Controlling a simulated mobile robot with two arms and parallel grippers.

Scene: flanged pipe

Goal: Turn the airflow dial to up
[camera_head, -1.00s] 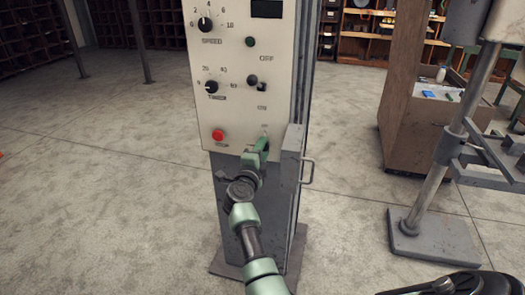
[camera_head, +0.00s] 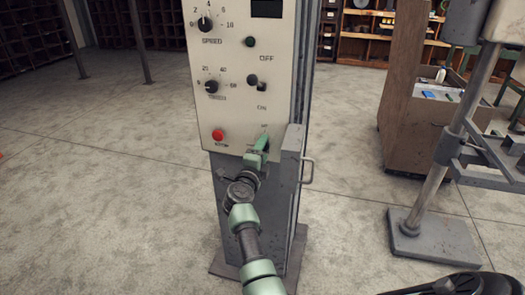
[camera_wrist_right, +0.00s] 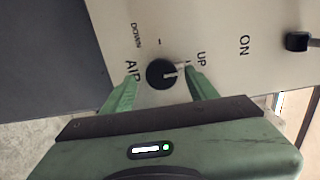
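The airflow dial (camera_wrist_right: 162,74) is a small round black knob on the pale panel, seen in the right wrist view. The white mark on it points right in the picture, toward the side where the UP label (camera_wrist_right: 200,59) is printed. My right gripper (camera_wrist_right: 162,76) is open, with one green finger on each side of the dial and a small gap showing on both sides. In the head view my right gripper (camera_head: 262,145) is at the lower right of the panel and hides the dial. My left gripper is not in view.
The control panel (camera_head: 235,110) carries a speed knob (camera_head: 205,24), a timer knob (camera_head: 211,87), a red button (camera_head: 218,135) and an ON/OFF switch (camera_head: 257,84). A grey box with a handle (camera_head: 307,171) stands right of my gripper. The floor on the left is clear.

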